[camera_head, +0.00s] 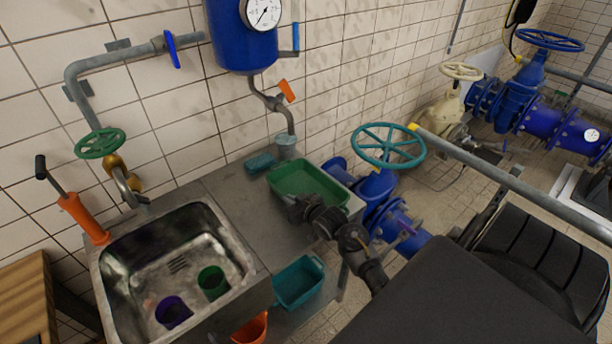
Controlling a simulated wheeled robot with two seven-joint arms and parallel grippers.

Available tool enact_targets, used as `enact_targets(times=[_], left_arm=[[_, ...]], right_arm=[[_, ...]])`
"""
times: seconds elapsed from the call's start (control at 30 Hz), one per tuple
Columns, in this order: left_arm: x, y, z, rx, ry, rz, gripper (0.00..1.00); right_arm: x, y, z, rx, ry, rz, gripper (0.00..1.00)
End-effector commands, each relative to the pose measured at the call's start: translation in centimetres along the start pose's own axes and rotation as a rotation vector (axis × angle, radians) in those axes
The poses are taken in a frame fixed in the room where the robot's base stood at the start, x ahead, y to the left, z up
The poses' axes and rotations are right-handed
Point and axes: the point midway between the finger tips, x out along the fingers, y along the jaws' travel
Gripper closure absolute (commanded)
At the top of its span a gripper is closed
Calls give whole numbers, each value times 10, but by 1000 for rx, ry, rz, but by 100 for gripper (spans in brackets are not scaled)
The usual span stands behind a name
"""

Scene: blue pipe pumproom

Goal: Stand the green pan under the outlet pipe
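The green pan (312,177), a shallow rectangular tray, lies flat on the right part of the metal counter. The grey outlet pipe (291,120) comes down from the blue tank and ends above a small grey bucket (286,148) at the wall, behind the pan. The pan is nearer to me than the pipe's end, a little to the right. My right gripper (292,206) is at the pan's near rim and hides part of it. Its fingers are dark and small, so I cannot tell if they grip the rim. My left gripper is not in view.
A teal sponge-like block (260,163) lies left of the bucket. The sink (205,228) with a green cup (212,283) and a purple cup (173,312) is at left. A teal basin (298,283) sits below the counter. Blue valve pipework (376,186) stands close right.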

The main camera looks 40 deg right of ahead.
Motion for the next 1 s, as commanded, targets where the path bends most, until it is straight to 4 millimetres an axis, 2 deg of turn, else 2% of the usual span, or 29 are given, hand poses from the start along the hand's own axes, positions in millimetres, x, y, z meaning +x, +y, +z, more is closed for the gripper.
enact_targets(times=[0.53, 0.73, 0.87, 1.0], left_arm=[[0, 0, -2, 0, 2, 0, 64], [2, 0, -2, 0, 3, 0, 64], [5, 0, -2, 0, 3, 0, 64], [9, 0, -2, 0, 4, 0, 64]], right_arm=[[-1, 0, -4, 0, 3, -1, 100], [-7, 0, -22, -2, 6, -1, 100], [-25, -8, -39, -3, 5, -2, 100], [-56, -25, -62, -4, 8, -1, 100]])
